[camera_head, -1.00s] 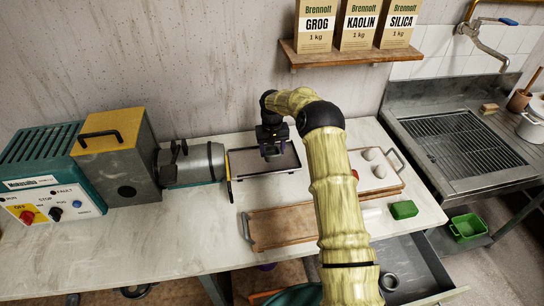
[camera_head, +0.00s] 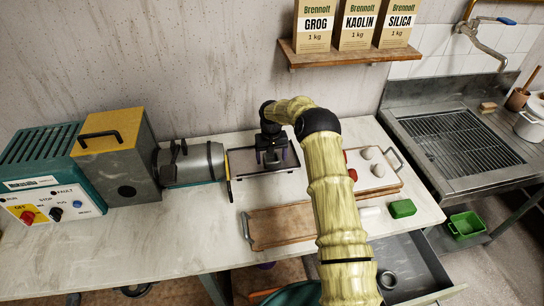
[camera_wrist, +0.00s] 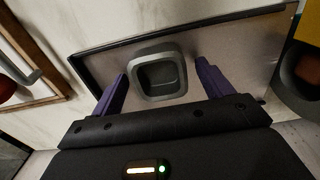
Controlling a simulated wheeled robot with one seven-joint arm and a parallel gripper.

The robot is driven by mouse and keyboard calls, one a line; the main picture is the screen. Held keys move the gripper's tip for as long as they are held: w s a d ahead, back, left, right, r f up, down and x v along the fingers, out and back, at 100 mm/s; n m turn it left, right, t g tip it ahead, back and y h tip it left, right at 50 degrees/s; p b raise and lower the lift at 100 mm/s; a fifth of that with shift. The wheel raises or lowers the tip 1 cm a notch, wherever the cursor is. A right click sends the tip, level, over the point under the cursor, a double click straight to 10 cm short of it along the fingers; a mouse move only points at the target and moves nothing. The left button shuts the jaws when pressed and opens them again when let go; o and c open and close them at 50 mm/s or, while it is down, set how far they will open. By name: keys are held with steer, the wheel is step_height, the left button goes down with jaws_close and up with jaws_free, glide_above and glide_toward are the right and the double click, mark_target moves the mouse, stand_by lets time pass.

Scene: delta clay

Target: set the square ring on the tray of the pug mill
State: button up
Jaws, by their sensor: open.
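The grey square ring, with rounded corners, lies on the tray (camera_wrist: 235,52) of the pug mill in the wrist view; its near rim (camera_wrist: 165,98) shows clearly. My gripper (camera_wrist: 161,72) is open, with one purple finger on each side of the ring and a visible gap at the right finger. Contact at the left finger is hard to judge. In the head view my gripper (camera_head: 271,160) is low over the tray (camera_head: 240,163), to the right of the pug mill (camera_head: 118,165) and its barrel. The ring is mostly hidden by my gripper there.
A wooden board (camera_head: 283,226) lies in front of the tray. A board with pale round lumps (camera_head: 371,153) and a red thing (camera_head: 352,174) are to the right, near a green block (camera_head: 403,208). An open drawer (camera_head: 420,262) juts out below. A shelf with bags (camera_head: 350,50) hangs above.

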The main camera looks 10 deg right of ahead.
step_height(320, 180, up, 12)
steer(key=b, duration=0.1)
steer(key=shift+r+b, duration=0.2)
steer(key=shift+b, duration=0.2)
stand_by(0.6)
steer(key=s+a+r+n+t, duration=0.1)
steer(key=s+r, duration=0.2)
steer(key=s, duration=0.4)
steer(key=s+a+r, duration=0.1)
steer(key=s+r, duration=0.2)
steer(key=s, duration=0.4)
steer(key=s+d+m+t, duration=0.1)
steer(key=s+d, duration=0.1)
steer(key=s, duration=2)
steer(key=shift+s+t, duration=0.15)
steer(key=shift+t, duration=0.15)
